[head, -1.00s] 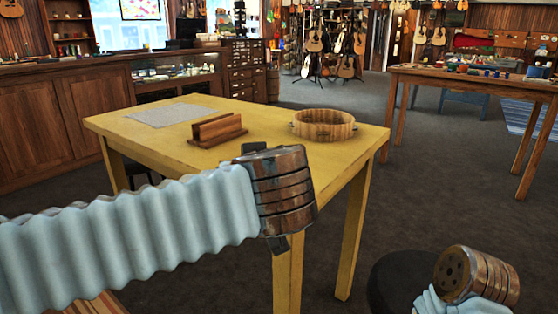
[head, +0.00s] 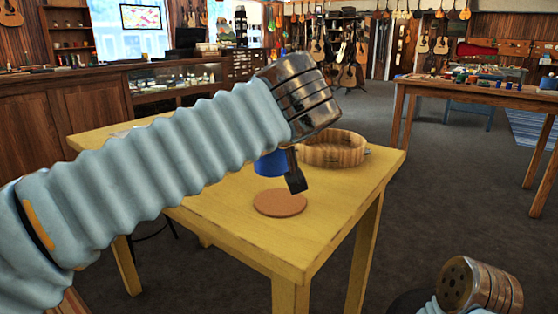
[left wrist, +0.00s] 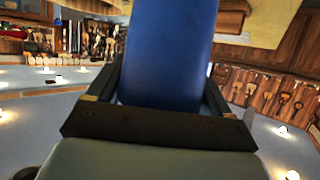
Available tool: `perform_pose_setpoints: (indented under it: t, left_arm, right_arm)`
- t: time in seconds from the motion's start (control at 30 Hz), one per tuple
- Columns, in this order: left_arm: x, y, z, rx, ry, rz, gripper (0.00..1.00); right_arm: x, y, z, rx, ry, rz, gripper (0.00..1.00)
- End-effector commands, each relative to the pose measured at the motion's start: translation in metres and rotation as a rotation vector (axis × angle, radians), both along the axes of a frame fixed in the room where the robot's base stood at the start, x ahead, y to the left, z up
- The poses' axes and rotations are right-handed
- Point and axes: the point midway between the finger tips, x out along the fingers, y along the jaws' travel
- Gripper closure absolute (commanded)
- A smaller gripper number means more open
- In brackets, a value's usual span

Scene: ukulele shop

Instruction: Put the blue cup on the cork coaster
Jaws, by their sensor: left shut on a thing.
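The blue cup (head: 270,164) is in my left gripper (head: 293,174), above the yellow table and a little behind the cork coaster. My arm hides its upper part in the head view. In the left wrist view the cup (left wrist: 168,55) fills the space between the two dark fingers (left wrist: 160,98), which are shut on it. The cork coaster (head: 280,203) is a flat brown disc, bare, near the front of the table. A gap shows between cup and coaster. Of my right arm only the wrist end shows at the lower right; its fingers are out of sight.
A round wooden ring-shaped form (head: 332,150) stands on the yellow table (head: 330,205), right of and behind the cup. My left arm covers much of the table's left side. A second wooden table (head: 470,92) with small items stands at the right.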

Motion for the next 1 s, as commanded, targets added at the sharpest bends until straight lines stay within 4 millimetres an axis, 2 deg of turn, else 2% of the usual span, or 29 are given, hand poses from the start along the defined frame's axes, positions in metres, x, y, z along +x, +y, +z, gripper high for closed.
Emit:
perform_pose_setpoints:
  t: [0.03, 0.1, 0.27, 0.43, 0.6, 1.0]
  left_arm:
    - [0.006, -0.002, -0.010, 0.003, 0.001, 0.000, 0.53]
    - [0.013, -0.005, -0.018, 0.002, 0.000, 0.000, 0.53]
    - [0.021, -0.008, -0.028, 0.000, 0.000, 0.000, 0.53]
    - [0.037, -0.014, -0.050, 0.003, 0.001, 0.000, 0.53]
    - [0.036, -0.014, -0.075, 0.001, -0.001, -0.001, 0.53]
    - [0.035, -0.014, -0.080, -0.001, -0.001, -0.001, 0.53]
  right_arm:
    - [0.000, -0.001, -0.003, -0.001, 0.001, -0.001, 0.00]
    - [0.000, -0.001, -0.003, -0.001, 0.000, -0.001, 0.00]
    - [0.000, -0.001, -0.004, -0.002, 0.000, -0.002, 0.00]
    - [0.001, -0.001, -0.005, -0.002, -0.001, -0.003, 0.00]
    - [0.001, -0.003, -0.012, -0.004, -0.002, -0.005, 0.00]
    - [0.001, -0.003, -0.015, -0.004, -0.002, -0.005, 0.00]
